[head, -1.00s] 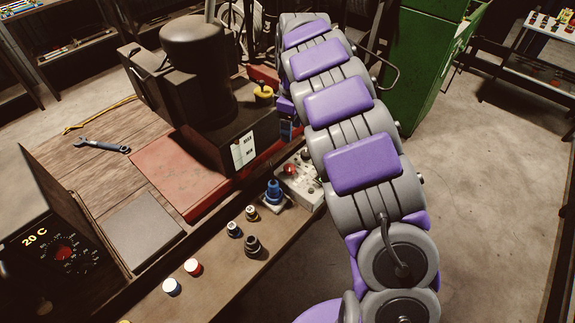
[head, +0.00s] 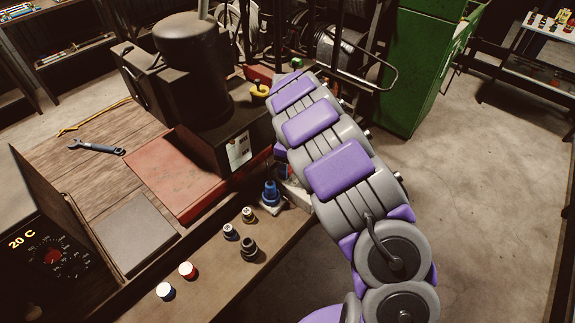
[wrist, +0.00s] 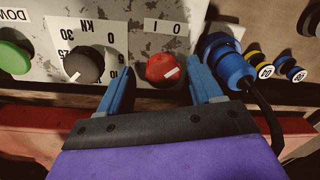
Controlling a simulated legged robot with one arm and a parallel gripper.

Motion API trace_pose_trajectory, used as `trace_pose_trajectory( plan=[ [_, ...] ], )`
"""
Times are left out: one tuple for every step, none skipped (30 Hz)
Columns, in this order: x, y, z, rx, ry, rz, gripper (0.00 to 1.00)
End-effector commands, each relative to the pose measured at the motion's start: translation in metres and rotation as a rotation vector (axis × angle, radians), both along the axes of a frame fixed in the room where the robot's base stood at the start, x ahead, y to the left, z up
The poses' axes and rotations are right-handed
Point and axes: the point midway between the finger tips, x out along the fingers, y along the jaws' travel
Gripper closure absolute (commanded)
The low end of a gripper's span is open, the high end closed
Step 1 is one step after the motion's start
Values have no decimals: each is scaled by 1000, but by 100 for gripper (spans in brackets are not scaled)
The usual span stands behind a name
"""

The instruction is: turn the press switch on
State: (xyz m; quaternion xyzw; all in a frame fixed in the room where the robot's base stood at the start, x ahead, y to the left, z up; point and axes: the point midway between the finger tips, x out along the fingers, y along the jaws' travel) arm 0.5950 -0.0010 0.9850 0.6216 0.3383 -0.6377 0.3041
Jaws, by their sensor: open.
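The press switch is a red round knob (wrist: 162,70) with a white mark on its lower right side. It sits on a worn pale panel (wrist: 150,38) under a label with I and O. My gripper (wrist: 161,75) is open, with one blue finger on each side of the red knob in the wrist view. I cannot tell whether either finger touches it. In the head view my arm hides the knob and most of the panel, and the gripper does not show clearly.
A black knob (wrist: 83,66) and a green button (wrist: 14,57) are left of the red knob. A blue connector (wrist: 230,65) with a black cable is close by the right finger. Several small fittings stand on the bench edge (head: 230,268). The floor at right is clear.

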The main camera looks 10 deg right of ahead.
Motion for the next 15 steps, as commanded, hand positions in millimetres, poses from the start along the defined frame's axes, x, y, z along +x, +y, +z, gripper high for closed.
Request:
trace_pose_trajectory(
  plan=[
    [0,0,-1,0,0,0,35],
    [0,0,-1,0,0,0,35],
    [0,0,-1,-1,-1,0,35],
    [0,0,-1,-1,-1,0,35],
    [0,0,-1,-1,-1,0,35],
    [0,0,-1,-1,-1,0,35],
    [0,0,-1,-1,-1,0,35],
    [0,0,-1,-1,-1,0,35],
    [0,0,-1,-1,-1,0,39],
    [0,0,-1,-1,-1,0,42],
    [0,0,-1,-1,-1,0,44],
    [0,0,-1,-1,-1,0,48],
    [0,0,-1,-1,-1,0,51],
    [0,0,-1,-1,-1,0,54],
    [0,-1,-1,-1,-1,0,58]
  ],
)
